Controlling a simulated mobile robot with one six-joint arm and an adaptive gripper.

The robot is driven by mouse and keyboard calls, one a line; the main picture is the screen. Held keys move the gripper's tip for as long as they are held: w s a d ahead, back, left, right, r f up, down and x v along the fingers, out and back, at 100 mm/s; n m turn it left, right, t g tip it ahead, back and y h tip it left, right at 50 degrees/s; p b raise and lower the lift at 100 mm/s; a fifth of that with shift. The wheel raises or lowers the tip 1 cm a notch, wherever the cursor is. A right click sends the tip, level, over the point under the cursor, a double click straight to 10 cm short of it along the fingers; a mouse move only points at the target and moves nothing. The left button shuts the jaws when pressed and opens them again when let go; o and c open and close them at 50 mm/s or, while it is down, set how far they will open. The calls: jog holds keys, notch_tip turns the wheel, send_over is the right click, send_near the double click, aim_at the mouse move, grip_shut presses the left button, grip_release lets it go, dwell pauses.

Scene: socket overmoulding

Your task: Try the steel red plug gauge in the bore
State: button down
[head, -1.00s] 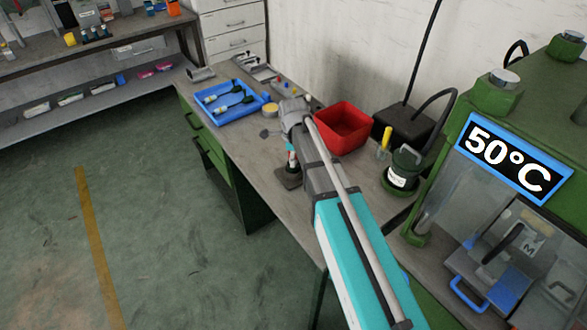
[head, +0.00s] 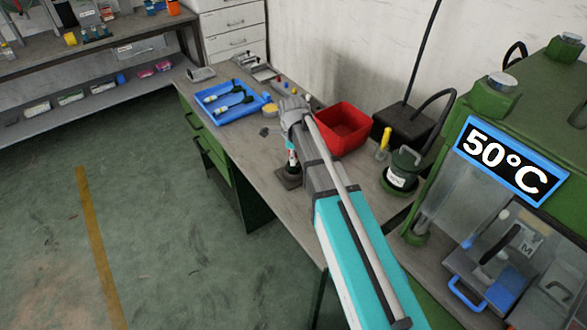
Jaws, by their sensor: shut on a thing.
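My arm reaches over the bench, and its wrist and forearm hide much of my gripper (head: 289,146). The gripper points down and is shut on the slim plug gauge (head: 293,159), which shows a pale body with a red mark. The gauge stands roughly upright above a dark, squat block (head: 288,180) on the bench top. The lower end of the gauge meets the dark top of the block in the picture. The bore itself is too small and hidden to make out, so I cannot tell whether the gauge is inside it.
A blue tray (head: 208,119) with dark-ended tools lies left of my gripper. A red bin (head: 365,138) stands close to the right of my arm. A green pot (head: 401,170) and a green press showing 50°C (head: 512,162) stand further right. Bare bench lies in front of the block.

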jog(key=shift+r, duration=0.1)
jog(key=shift+r+p, duration=2.45)
jog(key=shift+p, duration=0.05)
